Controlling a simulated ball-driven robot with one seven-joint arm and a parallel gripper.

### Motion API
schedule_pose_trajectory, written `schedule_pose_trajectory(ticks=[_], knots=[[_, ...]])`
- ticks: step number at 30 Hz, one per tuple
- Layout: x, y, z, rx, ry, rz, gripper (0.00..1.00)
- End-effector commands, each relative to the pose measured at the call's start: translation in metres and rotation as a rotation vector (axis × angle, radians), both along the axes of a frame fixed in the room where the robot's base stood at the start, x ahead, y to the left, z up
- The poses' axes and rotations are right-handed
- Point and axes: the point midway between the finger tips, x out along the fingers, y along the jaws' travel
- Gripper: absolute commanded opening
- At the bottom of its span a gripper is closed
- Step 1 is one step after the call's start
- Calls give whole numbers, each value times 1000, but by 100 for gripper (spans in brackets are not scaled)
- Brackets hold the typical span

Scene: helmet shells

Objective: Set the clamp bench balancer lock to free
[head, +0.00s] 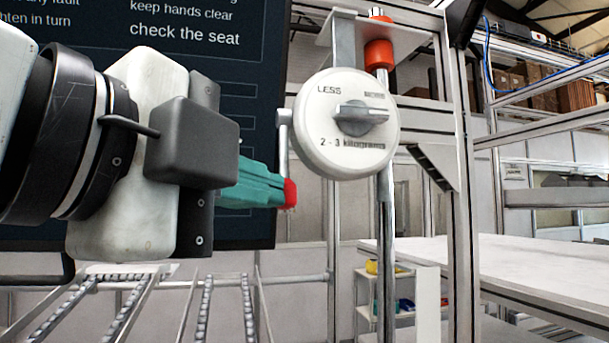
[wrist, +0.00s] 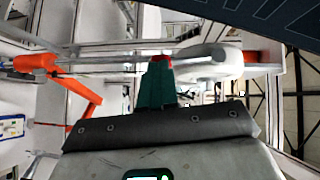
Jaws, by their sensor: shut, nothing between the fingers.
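The balancer (head: 345,135) is a round white drum with a grey knob (head: 360,118) on its face, marked "LESS" and "2 - 3 kilograms". It hangs under a bracket in the head view, and its pale side shows in the wrist view (wrist: 215,68). A small grey lever (head: 284,118) sticks out at the drum's left edge; I take it to be the lock, but its setting is not readable. My gripper (head: 289,193), green with red tips, is shut and empty just below and left of the drum. In the wrist view the tips (wrist: 160,59) overlap a grey bar; contact cannot be told.
An orange-red fitting (head: 379,54) and a vertical rod (head: 386,240) stand at the drum's right. A dark screen (head: 230,60) is behind my arm. A roller track (head: 130,300) lies below left, a white table (head: 500,270) at right. An orange arm-like part (wrist: 85,95) shows in the wrist view.

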Motion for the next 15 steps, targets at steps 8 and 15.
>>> schedule_pose_trajectory(ticks=[8, 15], knots=[[0, 0, -1, 1, -2, 0, 0], [11, -2, -9, 18, -66, -1, 0]])
